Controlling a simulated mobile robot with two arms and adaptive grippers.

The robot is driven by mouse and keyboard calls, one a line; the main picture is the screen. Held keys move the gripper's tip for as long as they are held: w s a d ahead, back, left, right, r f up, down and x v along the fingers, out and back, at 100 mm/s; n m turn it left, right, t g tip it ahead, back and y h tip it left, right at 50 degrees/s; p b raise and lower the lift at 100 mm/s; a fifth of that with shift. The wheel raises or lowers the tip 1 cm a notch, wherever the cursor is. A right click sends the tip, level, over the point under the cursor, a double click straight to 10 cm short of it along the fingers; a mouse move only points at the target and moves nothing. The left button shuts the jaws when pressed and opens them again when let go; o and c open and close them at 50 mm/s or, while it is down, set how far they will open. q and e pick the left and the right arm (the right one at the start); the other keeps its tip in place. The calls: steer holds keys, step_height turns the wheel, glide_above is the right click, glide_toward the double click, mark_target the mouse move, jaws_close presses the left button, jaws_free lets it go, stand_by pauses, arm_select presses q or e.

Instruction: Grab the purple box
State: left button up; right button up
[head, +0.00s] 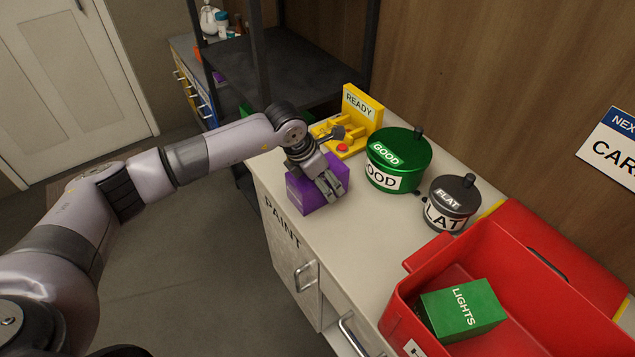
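The purple box (308,196) sits on the pale counter top near its left front edge. My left gripper (329,190) reaches in from the left and points down at the box, covering part of its top and right side. The fingers look close together at the box's right side. I cannot tell whether they touch the box, grip it or are only in front of it. My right gripper is not in view.
A yellow READY stand (360,105) is just behind the box. A green GOOD pot (397,155) and grey FLAT pot (452,203) stand to the right. A red bin (515,255) holding a green LIGHTS box (462,311) is at the lower right. Dark shelving (290,65) rises behind.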

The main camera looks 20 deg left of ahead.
arm_select(q)
steer(key=c, duration=0.9)
steer(key=shift+r, duration=0.15)
